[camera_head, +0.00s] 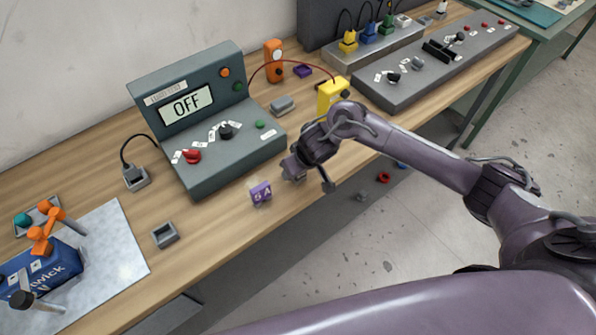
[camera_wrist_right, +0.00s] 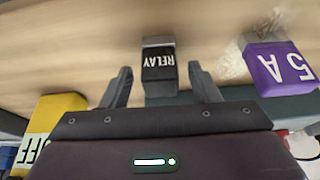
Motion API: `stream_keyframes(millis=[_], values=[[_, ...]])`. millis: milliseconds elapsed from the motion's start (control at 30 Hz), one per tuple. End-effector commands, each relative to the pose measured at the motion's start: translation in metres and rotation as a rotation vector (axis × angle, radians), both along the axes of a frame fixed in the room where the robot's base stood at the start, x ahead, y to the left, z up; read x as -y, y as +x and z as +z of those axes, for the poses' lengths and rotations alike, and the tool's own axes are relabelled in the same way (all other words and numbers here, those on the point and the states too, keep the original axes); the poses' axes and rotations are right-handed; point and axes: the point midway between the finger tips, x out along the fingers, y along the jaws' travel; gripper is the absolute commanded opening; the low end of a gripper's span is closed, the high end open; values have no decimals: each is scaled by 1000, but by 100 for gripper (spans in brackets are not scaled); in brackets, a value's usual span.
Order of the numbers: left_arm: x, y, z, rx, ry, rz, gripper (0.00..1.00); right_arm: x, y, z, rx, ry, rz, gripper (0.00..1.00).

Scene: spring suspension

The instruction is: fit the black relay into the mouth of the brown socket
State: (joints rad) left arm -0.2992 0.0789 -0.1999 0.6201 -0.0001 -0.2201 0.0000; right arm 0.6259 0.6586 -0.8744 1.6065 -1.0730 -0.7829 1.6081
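The black relay (camera_wrist_right: 158,68), marked "RELAY", is in the right wrist view, with grey surfaces at its far and near sides. My right gripper (camera_wrist_right: 161,84) is open, its two grey fingers on either side of the relay with gaps between. In the head view my right gripper (camera_head: 306,178) is low over the front of the bench, right of the purple 5A block; the relay cannot be made out there. No brown socket can be made out in either view. A small grey open-topped holder (camera_head: 165,235) stands at the bench's front left. My left gripper is not in view.
The purple 5A block (camera_head: 261,193) stands close by; it also shows in the right wrist view (camera_wrist_right: 278,66). A yellow block (camera_head: 332,94) is behind my gripper. The OFF console (camera_head: 208,125) stands at the back. Bare wood surrounds the grey holder.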

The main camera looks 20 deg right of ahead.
Motion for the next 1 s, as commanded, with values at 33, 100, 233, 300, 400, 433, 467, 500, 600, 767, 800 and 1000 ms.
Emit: stream_keyframes(millis=[33,100,233,300,400,433,467,500,600,767,800,1000], values=[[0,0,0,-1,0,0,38,0,0,0,0,0,0,48],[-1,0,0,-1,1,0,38,0,0,0,0,0,0,39],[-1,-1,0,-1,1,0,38,0,0,0,0,0,0,22],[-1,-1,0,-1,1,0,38,0,0,0,0,0,0,13],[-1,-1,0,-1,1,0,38,0,0,0,0,0,0,8],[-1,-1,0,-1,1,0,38,0,0,0,0,0,0,8],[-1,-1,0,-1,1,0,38,0,0,0,0,0,0,8],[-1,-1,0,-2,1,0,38,0,0,0,0,0,0,8],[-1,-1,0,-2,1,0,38,0,0,2,1,0,0,8],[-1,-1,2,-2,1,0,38,-1,1,12,3,1,1,8],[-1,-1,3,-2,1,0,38,-1,1,17,3,3,1,8],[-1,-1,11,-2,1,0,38,-2,2,59,6,3,2,8]])
